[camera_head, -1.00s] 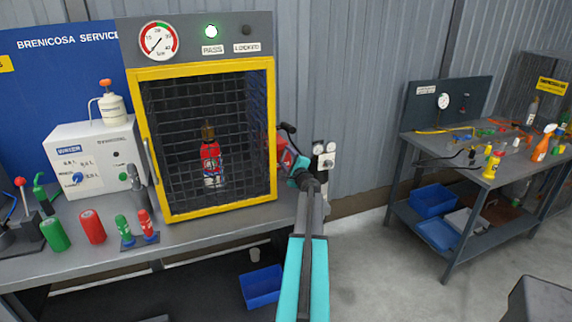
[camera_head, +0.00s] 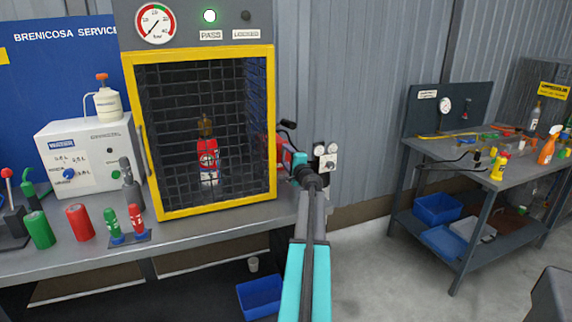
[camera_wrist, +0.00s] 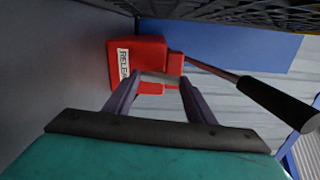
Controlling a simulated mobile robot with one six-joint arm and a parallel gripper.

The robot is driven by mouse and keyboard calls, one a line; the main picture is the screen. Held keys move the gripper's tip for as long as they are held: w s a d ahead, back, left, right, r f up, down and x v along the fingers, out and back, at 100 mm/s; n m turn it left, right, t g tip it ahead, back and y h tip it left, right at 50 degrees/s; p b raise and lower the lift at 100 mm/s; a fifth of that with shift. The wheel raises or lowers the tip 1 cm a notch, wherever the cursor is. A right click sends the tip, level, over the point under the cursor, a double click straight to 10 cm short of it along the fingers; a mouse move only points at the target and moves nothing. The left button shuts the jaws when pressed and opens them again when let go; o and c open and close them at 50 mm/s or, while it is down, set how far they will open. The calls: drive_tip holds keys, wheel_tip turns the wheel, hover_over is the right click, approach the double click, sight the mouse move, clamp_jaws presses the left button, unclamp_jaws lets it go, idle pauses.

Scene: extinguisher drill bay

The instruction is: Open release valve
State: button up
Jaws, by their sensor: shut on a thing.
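The release valve is a red block (camera_wrist: 137,62) with a partly hidden white label reading "RELEA". A lever with a black handle (camera_wrist: 275,102) extends from it to the right in the wrist view. In the head view, the red valve (camera_head: 283,152) sits at the right side of the yellow-framed cage, partly hidden by my arm, with its black handle (camera_head: 288,124) showing above. My gripper (camera_wrist: 160,80) is shut on the valve, its two purple fingers either side of a small pale metal part beside the red body. The exact contact is hard to see.
The yellow-framed mesh cage (camera_head: 205,213) holds a red extinguisher (camera_head: 208,162). Small gauges (camera_head: 326,156) stand right of the valve. A side bench (camera_head: 440,149) is farther right.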

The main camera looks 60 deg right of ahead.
drive_tip(key=shift+r+n+b, duration=0.1)
drive_tip(key=shift+n+b, duration=0.6)
drive_tip(key=shift+b, duration=0.35)
drive_tip(key=o, duration=1)
drive_tip(key=shift+o, duration=0.2)
drive_tip(key=shift+b+v, duration=0.75)
drive_tip(key=shift+v, duration=6.05)
drive_tip(key=shift+a, duration=0.1)
drive_tip(key=shift+s, duration=0.15)
